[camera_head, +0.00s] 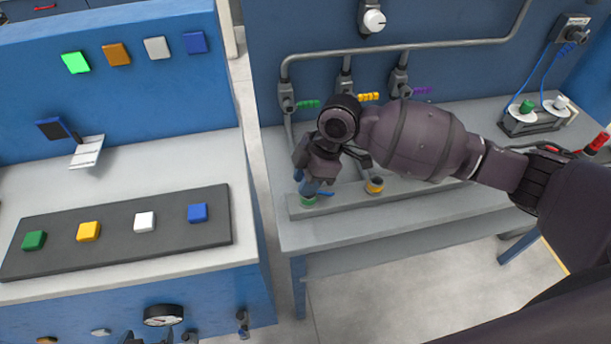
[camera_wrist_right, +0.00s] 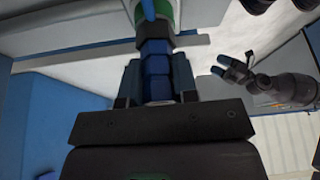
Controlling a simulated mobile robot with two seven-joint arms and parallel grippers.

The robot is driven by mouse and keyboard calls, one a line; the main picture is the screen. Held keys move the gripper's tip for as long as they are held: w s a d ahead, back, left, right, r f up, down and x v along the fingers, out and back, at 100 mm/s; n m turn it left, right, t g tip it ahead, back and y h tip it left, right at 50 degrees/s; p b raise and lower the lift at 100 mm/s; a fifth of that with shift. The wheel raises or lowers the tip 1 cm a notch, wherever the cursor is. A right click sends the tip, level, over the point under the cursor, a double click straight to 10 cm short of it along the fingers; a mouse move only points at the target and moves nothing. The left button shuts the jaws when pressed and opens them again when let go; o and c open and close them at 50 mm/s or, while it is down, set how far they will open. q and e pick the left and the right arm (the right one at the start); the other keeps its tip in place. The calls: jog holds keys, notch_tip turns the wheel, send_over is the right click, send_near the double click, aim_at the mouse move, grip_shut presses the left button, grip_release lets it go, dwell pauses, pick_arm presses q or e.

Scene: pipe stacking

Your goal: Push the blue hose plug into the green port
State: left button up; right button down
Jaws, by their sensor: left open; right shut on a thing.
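The blue hose plug (camera_head: 311,187) is upright between the fingers of my right gripper (camera_head: 316,176), which is shut on it. The plug is directly over the green port (camera_head: 308,202) at the left end of the grey rail. In the right wrist view the blue plug (camera_wrist_right: 156,72) is between the fingers, in line with the green ring (camera_wrist_right: 166,14) at the top edge. How deep it sits is unclear. My left gripper (camera_wrist_right: 232,68) is open and empty, off to the right in that view.
A yellow-ringed port (camera_head: 375,185) is right of the green one on the rail (camera_head: 350,201). Pipes with green, yellow and purple valve handles (camera_head: 422,90) stand behind. A holder with other plugs (camera_head: 535,118) is at back right. Coloured buttons (camera_head: 88,231) are on the left bench.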

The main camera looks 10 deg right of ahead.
pick_arm(q)
jog(key=shift+w+r, duration=0.1)
jog(key=shift+r, duration=0.05)
pick_arm(e)
jog(key=c, duration=0.8)
grip_release()
jog(key=v, duration=0.5)
jog(key=shift+r+p, duration=0.25)
jog(key=shift+p, duration=0.1)
pick_arm(q)
jog(key=shift+s+r+p, duration=0.25)
jog(key=shift+r+p, duration=0.05)
jog(key=shift+r, duration=0.15)
pick_arm(e)
jog(key=v, duration=0.5)
jog(key=shift+d+r, duration=0.15)
jog(key=shift+d, duration=0.05)
pick_arm(q)
jog(key=shift+w, duration=0.1)
